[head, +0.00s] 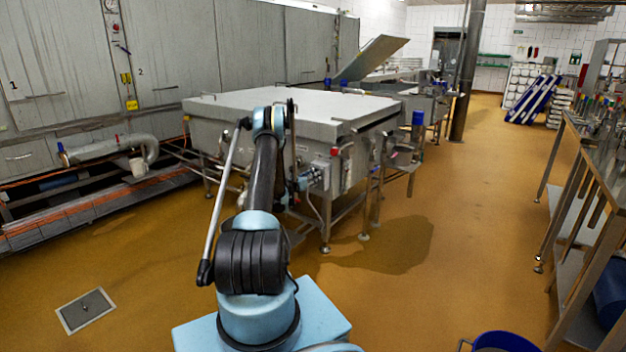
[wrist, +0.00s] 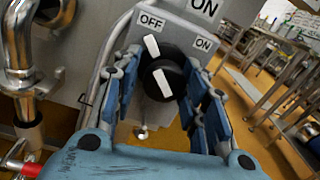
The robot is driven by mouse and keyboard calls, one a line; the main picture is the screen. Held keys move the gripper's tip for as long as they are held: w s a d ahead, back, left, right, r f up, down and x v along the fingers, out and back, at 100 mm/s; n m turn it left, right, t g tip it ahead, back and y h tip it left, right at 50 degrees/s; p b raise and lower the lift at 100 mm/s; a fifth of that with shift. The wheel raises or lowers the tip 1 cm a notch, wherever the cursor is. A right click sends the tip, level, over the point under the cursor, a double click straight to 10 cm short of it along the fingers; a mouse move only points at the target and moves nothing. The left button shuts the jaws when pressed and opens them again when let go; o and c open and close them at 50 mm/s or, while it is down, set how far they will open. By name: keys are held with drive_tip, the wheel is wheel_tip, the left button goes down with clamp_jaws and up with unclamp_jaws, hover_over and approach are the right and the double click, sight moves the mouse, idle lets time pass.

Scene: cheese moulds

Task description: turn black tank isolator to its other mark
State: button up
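The black tank isolator (wrist: 166,72) is a round knob on the face of a grey box (wrist: 183,28) in the wrist view. White bars on it line up towards the OFF label (wrist: 152,22), up and slightly left; an ON label (wrist: 204,44) is to the right. My gripper (wrist: 163,76) is open, with one blue finger on each side of the knob. The right finger is close to the knob's edge; I cannot tell if either finger touches it. In the head view my arm hides the isolator and gripper.
A large grey lidded tank (head: 345,112) stands ahead of my arm. Steel pipework (wrist: 22,70) is left of the isolator. A steel rack table (head: 585,190) is at the right, and a blue bin (head: 503,342) is at the bottom. The floor between is clear.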

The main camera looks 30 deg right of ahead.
drive_tip(key=shift+w+d, duration=0.1)
drive_tip(key=shift+d, duration=0.05)
drive_tip(key=shift+s+d+m, duration=0.15)
drive_tip(key=shift+s+m, duration=0.05)
drive_tip(key=shift+m, duration=0.1)
drive_tip(key=m, duration=0.3)
drive_tip(key=shift+s+r+m, duration=0.1)
drive_tip(key=shift+m, duration=0.2)
drive_tip(key=m, duration=0.8)
drive_tip(key=shift+m+y, duration=0.3)
drive_tip(key=shift+m, duration=0.1)
drive_tip(key=m, duration=0.4)
drive_tip(key=shift+m, duration=0.4)
